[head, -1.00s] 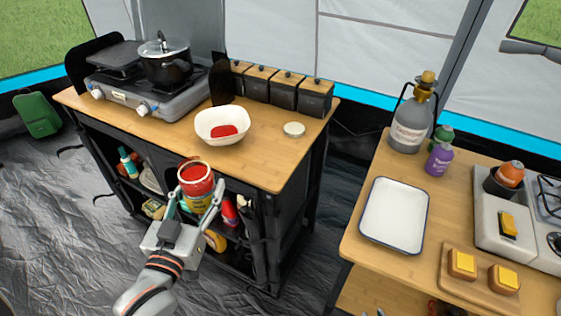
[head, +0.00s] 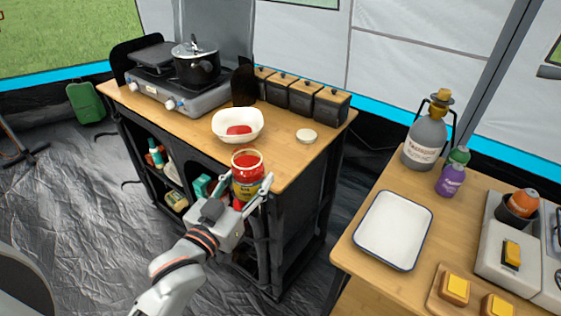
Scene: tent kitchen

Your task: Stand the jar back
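The jar (head: 247,172) is open-topped, with red contents and a yellow-green label. It looks roughly upright. My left gripper (head: 246,187) is shut around the jar, a finger on each side, and holds it at the front edge of the wooden counter (head: 284,165). I cannot tell whether the jar's base touches anything; its lower part is partly hidden by the gripper. A white bowl (head: 225,133) with red sauce (head: 239,130) stands on the counter just behind the jar. A pale round lid (head: 307,136) lies flat to the right of the bowl. My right gripper is not in view.
A camping stove (head: 180,98) with a black pot (head: 197,68) is at the counter's back left. Several black canisters (head: 303,97) line the back edge. The counter between bowl, lid and front edge is clear. A second table at right holds a white tray (head: 394,229) and bottles.

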